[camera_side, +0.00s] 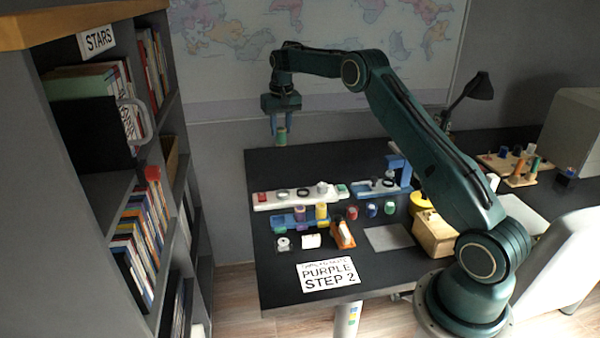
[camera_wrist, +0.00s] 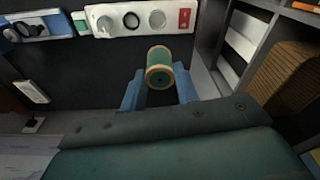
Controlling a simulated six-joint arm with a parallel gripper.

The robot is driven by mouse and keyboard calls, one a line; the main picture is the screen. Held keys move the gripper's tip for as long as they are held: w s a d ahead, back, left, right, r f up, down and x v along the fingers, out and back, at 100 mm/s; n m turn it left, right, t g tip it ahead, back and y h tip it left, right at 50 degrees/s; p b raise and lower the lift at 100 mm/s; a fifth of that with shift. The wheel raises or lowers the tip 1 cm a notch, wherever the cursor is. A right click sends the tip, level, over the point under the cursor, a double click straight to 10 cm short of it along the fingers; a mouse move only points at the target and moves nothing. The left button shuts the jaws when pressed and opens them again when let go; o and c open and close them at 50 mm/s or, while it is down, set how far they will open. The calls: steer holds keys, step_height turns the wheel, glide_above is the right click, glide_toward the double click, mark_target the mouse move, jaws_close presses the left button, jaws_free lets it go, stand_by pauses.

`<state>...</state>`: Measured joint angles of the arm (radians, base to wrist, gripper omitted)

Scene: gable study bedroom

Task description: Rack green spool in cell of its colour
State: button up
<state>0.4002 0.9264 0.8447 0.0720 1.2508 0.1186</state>
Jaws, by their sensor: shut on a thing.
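My gripper (camera_side: 281,122) is shut on a green spool (camera_side: 281,138) and holds it in the air above the back left of the dark table. In the wrist view the spool (camera_wrist: 159,66), green with tan ends, sits between the blue fingers (camera_wrist: 158,90). A blue rack (camera_side: 287,223) at the table's left holds a purple spool (camera_side: 299,213) and a yellow spool (camera_side: 321,211). The colour marks of its cells are too small to tell. The held spool is well away from this rack.
A white strip (camera_side: 264,201) with round parts lies behind the blue rack. Small red, blue and green pieces (camera_side: 371,210) stand to its right. A wooden box (camera_side: 435,236), grey mat (camera_side: 389,238) and sign (camera_side: 328,274) are nearer. Bookshelves (camera_side: 165,190) stand at the left.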

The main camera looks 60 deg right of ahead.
steer(key=shift+a, duration=0.15)
stand_by(0.4)
steer(key=shift+s+a, duration=0.3)
steer(key=shift+a, duration=0.55)
glide_above(279, 224)
steer(key=shift+f, duration=0.65)
step_height(279, 224, down, 16)
steer(key=shift+f, duration=2.05)
